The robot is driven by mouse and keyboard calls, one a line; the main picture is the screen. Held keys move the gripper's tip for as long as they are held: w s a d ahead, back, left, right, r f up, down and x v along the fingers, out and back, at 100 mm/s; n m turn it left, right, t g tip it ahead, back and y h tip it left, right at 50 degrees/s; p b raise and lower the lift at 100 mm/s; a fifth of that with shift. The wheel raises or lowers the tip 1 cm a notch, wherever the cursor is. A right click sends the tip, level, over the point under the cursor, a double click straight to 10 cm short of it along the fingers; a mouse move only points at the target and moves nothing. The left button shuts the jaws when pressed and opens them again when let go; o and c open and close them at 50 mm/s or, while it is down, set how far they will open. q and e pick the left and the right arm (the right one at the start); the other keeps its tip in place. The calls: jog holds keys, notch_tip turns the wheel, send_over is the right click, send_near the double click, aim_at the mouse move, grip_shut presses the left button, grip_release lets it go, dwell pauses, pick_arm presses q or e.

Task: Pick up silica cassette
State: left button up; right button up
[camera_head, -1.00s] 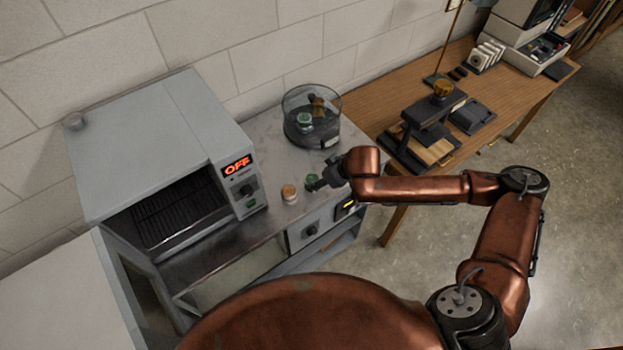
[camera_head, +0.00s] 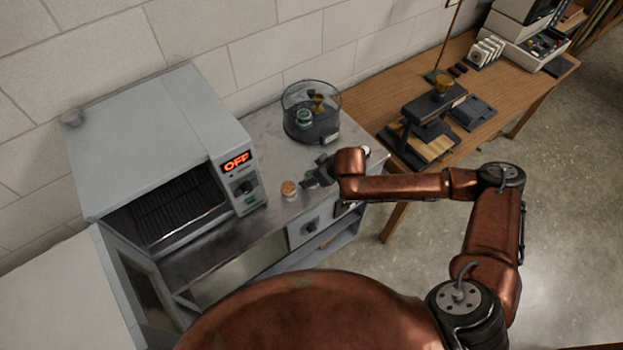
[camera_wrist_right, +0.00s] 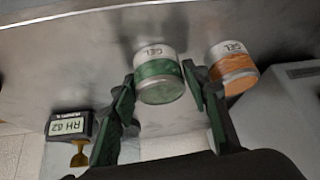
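A small green-banded canister labelled GEL (camera_wrist_right: 160,82) stands on the metal worktop, between the two fingers of my right gripper (camera_wrist_right: 157,92). The fingers are open, with a finger close to each side; small gaps seem to show. An orange-banded GEL canister (camera_wrist_right: 234,70) stands just beside it, outside the fingers. In the head view the orange canister (camera_head: 289,190) is left of my right gripper (camera_head: 318,176), and the green one is largely hidden by the fingers. My left gripper is not in view.
A grey oven (camera_head: 150,140) with an OFF display stands left on the worktop (camera_head: 262,150). A clear round chamber (camera_head: 311,112) stands behind the gripper, with a green-topped item inside. A wooden table (camera_head: 385,95) with equipment is on the right. A sign reads RH 82 (camera_wrist_right: 68,126).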

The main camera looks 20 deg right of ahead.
jog(key=c, duration=0.8)
jog(key=shift+o, duration=0.2)
